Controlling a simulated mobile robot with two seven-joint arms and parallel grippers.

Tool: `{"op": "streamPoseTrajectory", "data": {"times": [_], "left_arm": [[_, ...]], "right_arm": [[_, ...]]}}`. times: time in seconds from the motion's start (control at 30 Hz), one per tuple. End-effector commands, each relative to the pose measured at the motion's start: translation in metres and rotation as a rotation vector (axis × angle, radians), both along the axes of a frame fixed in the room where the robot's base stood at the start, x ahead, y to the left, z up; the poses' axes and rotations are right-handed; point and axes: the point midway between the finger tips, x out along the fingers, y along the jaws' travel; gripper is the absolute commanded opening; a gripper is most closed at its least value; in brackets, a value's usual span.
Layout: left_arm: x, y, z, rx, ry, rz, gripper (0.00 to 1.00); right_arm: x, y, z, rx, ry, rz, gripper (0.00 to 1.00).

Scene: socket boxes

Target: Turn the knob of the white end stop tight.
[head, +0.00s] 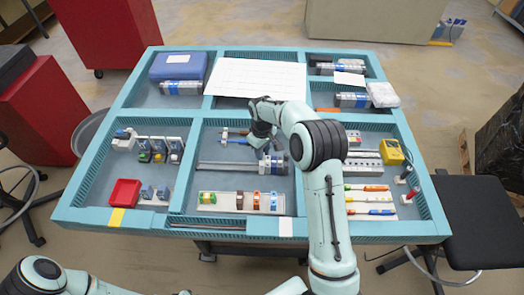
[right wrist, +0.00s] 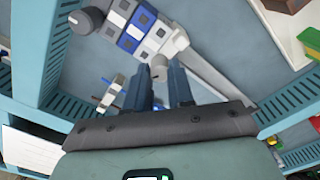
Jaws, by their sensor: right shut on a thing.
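The white end stop (right wrist: 178,42) sits at the end of a row of white, blue and grey modules (right wrist: 138,28) on a metal rail (right wrist: 210,72). Its light grey knob (right wrist: 158,68) is between the fingertips of my right gripper (right wrist: 166,74), which is shut on it. In the head view my right gripper (head: 264,148) reaches down just above the modules (head: 273,163) at the right end of the rail (head: 228,165). The fingers hide the knob there. My left gripper is out of view; only part of my left arm shows at the lower left.
A dark round knob (right wrist: 86,20) is at the row's other end. Small parts (head: 234,136) lie behind the rail. A strip with coloured blocks (head: 240,201) lies in front. Tray dividers (head: 193,170) border this compartment. A red bin (head: 125,192) stands at left, a yellow meter (head: 392,152) at right.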

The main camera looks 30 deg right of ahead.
Motion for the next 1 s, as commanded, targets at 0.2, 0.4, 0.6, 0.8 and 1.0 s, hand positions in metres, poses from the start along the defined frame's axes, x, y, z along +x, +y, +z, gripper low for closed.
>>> {"op": "streamPoseTrajectory", "data": {"times": [0.2,0.4,0.6,0.8,1.0], "left_arm": [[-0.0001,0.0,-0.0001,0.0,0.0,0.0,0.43],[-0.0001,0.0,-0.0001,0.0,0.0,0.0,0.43],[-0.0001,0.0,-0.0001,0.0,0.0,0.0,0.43],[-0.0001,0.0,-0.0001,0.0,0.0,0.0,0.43],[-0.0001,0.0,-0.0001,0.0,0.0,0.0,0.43]], "right_arm": [[-0.0002,0.0004,-0.0007,0.0,0.001,-0.204,0.0],[-0.0001,0.0006,-0.0005,-0.001,0.001,-0.394,0.0],[-0.0002,0.0004,-0.0005,-0.001,0.001,-0.583,0.0],[-0.0002,0.0002,-0.0004,-0.001,0.001,-0.762,0.0],[-0.0001,0.0006,-0.0003,0.0,0.001,-0.909,0.0]]}}
